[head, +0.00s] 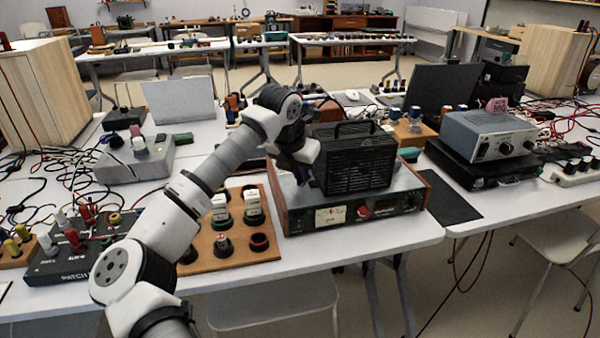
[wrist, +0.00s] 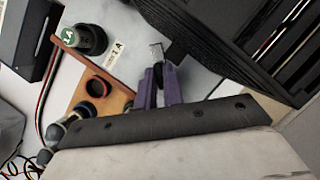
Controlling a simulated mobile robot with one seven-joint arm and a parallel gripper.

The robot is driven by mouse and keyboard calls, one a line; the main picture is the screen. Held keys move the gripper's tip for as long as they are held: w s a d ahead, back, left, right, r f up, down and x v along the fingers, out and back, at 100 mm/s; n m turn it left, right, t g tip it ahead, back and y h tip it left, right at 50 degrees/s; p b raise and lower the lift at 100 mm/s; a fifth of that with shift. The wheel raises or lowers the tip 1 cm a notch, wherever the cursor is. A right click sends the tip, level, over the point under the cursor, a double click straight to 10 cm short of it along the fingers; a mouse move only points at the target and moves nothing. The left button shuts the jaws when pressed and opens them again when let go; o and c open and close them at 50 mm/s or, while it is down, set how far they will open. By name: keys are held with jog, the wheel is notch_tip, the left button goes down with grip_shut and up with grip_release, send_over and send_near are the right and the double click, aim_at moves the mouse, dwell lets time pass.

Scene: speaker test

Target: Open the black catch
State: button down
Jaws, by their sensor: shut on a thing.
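A black slatted case (head: 358,162) with a top handle stands on a wood-sided instrument (head: 335,217) on the near table. The case also fills the upper right of the wrist view (wrist: 222,38). My gripper (wrist: 159,70) shows there with purple fingers close together, just left of the case. A small dark piece sits between the fingertips, with a pale metal bit beyond it; it seems to be the black catch, but the fingers hide most of it. In the head view my arm reaches the left side of the case, and the fingertips are hidden there.
A wooden board (head: 206,244) with several round sockets and blocks lies left of the instrument. A grey box (head: 135,160) and many loose cables are farther left. A black laptop (head: 443,88) and a blue-grey power unit (head: 488,134) stand at the right. The table's front edge is close.

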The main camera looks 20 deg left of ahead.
jog(key=c, duration=1.5)
grip_release()
jog(key=v, duration=1.4)
jog(key=shift+f+b, duration=0.1)
jog(key=shift+b, duration=0.2)
